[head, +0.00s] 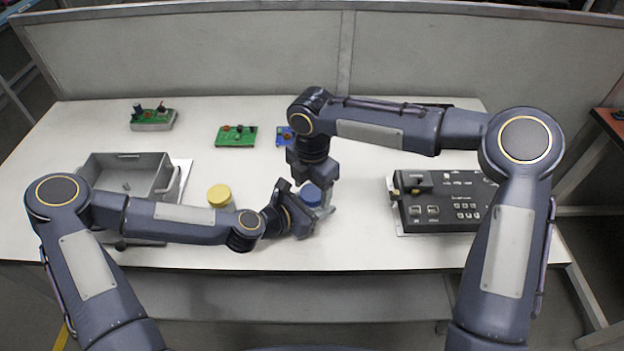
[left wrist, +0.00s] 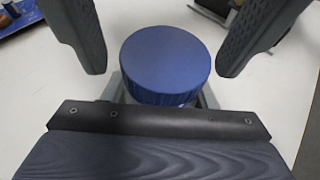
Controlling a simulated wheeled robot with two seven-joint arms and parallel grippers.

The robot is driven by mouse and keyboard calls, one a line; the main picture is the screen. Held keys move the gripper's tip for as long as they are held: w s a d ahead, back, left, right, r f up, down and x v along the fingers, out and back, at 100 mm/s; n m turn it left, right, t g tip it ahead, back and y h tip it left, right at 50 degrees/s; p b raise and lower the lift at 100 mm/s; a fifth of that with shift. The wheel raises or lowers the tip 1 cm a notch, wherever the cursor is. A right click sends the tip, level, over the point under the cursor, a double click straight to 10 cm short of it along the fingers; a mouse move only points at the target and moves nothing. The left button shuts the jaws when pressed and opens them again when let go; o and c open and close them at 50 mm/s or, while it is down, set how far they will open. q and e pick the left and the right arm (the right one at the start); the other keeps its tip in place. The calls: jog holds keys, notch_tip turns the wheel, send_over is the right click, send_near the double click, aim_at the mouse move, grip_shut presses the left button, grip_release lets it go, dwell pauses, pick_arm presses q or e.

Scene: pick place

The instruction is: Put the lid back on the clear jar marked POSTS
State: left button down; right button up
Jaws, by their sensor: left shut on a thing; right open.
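A blue lid (head: 312,197) is between my two grippers near the table's front middle. In the left wrist view the round blue lid (left wrist: 165,60) is level and seen from above. It hides the clear jar beneath it, and the POSTS mark cannot be read. My left gripper (head: 325,210) is shut on the jar from the left, its grey fingers showing low beside the lid. My right gripper (head: 314,182) is above the lid and open. Its dark fingers (left wrist: 160,55) stand apart on both sides of the lid, with gaps.
A yellow-lidded jar (head: 219,194) stands behind my left forearm. A grey bin (head: 125,162) is at left. Green circuit boards (head: 236,136) and a blue board (head: 284,137) lie farther back. A black control panel (head: 440,205) is at right. The front middle table is free.

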jog(key=c, duration=1)
jog(key=m, duration=0.6)
jog(key=shift+m, duration=0.3)
jog(key=o, duration=0.9)
jog(key=shift+o, duration=0.9)
jog(key=shift+r, duration=0.1)
